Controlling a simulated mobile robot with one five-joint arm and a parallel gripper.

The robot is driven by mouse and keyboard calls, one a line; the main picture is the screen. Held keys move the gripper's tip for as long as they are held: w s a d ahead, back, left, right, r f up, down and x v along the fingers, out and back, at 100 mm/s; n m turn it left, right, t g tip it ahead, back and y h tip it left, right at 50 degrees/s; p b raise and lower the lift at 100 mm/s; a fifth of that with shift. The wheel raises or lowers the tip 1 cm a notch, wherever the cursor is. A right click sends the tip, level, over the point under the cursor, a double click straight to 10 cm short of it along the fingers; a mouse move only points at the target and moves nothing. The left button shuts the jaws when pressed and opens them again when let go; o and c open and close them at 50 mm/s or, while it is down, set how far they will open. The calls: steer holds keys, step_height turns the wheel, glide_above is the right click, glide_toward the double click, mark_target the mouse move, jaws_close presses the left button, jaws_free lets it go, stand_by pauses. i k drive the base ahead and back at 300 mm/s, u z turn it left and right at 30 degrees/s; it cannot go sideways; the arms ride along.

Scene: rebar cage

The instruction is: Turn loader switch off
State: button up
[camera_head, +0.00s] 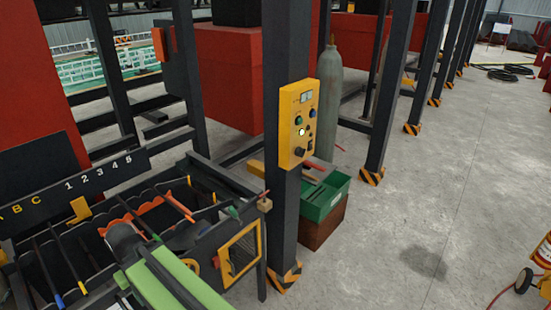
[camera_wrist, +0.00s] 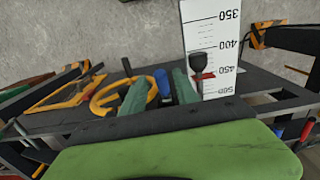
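A yellow control box (camera_head: 289,150) is fixed to a dark upright post in the head view. It bears a small display, a green button, a blue button, a lit pale button (camera_head: 302,132), small black switches and a black knob (camera_head: 299,151). Its labels are too small to read, so I cannot tell which control is the loader switch. My gripper (camera_wrist: 160,88) shows two grey-green fingers set apart in the wrist view. A blue handle-like piece (camera_wrist: 162,80) shows between or beyond them; contact is unclear. The control box does not show in the wrist view.
A dark rack with bars and a number board (camera_head: 100,180) fills the lower left. A green crate (camera_head: 323,203) stands behind the post. The wrist view shows a white scale (camera_wrist: 205,28) and a yellow ring (camera_wrist: 101,104).

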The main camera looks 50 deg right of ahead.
mark_target(300, 152)
steer(key=u, duration=0.15)
steer(key=k, duration=1)
steer(key=z, duration=0.75)
steer(key=i, duration=1)
steer(key=u, duration=0.1)
